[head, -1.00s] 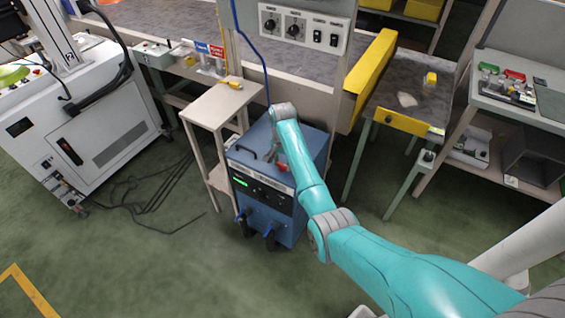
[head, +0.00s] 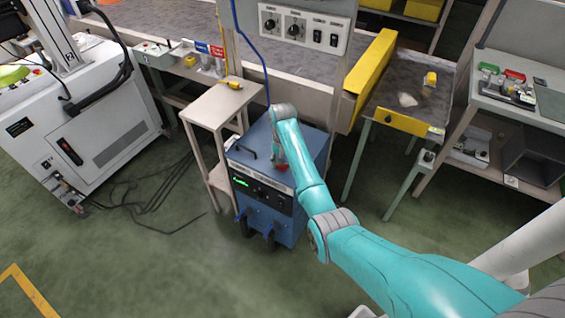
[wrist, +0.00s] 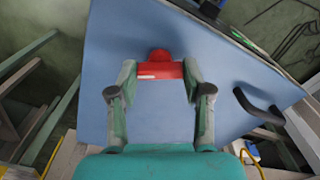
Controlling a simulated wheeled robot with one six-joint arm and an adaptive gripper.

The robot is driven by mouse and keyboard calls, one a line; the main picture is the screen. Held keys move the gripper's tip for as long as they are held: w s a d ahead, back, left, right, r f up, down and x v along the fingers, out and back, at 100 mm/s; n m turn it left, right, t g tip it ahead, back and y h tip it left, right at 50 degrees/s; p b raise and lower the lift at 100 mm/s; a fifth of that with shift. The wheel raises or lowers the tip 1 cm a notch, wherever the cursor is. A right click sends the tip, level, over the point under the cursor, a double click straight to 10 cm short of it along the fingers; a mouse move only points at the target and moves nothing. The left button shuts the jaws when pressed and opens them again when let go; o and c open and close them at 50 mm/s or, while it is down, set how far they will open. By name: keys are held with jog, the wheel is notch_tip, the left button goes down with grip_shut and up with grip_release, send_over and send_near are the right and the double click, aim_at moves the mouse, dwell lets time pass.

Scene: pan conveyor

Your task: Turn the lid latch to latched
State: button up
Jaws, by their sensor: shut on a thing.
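The lid latch is a red bar with a rounded red knob (wrist: 159,56) beside it and a small white mark on it. It sits on the flat blue top of a cabinet (wrist: 110,35), seen from above in the wrist view. My gripper (wrist: 160,71) is shut on the latch, with one finger at each end of the bar. In the head view my gripper (head: 280,157) is down at the top of the blue cabinet (head: 313,140). Only a little red shows there; the arm and fingers hide most of the latch.
A black handle (wrist: 258,108) stands up from the cabinet top, to the right of my gripper in the wrist view. A beige stand (head: 212,105) is left of the cabinet. A blue cable (head: 250,50) hangs behind it. Yellow-edged benches are at the right.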

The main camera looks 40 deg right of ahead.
jog(key=n, duration=0.6)
jog(key=shift+n, duration=0.3)
jog(key=n, duration=0.5)
jog(key=shift+n, duration=0.3)
jog(key=o, duration=1.2)
jog(key=shift+c, duration=0.2)
notch_tip(320, 180, up, 12)
